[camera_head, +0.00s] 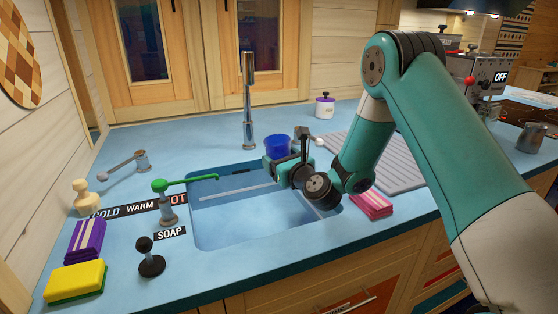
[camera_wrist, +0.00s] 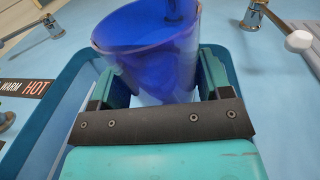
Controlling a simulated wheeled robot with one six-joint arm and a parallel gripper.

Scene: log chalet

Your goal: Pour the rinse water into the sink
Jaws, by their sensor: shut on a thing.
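A blue cup (camera_head: 278,146) shows in the head view at the back right of the sink, partly behind my gripper (camera_head: 280,160). In the wrist view the blue cup (camera_wrist: 150,55) sits between the two teal fingers of my gripper (camera_wrist: 158,88), which is shut on it. The cup looks tilted in the wrist view. Its inside shows a paler blue area, and I cannot tell whether that is water. The sink (camera_head: 235,222) is a blue basin set in the counter, below and in front of my gripper. My arm hides the basin's right end.
A chrome faucet (camera_head: 248,105) stands behind the sink. A green-handled lever (camera_head: 168,202) and a black soap knob (camera_head: 150,258) stand at left, near purple (camera_head: 84,241) and yellow (camera_head: 76,281) sponges. Pink sponges (camera_head: 371,203) lie right of the sink, before a ribbed drainboard (camera_head: 400,165).

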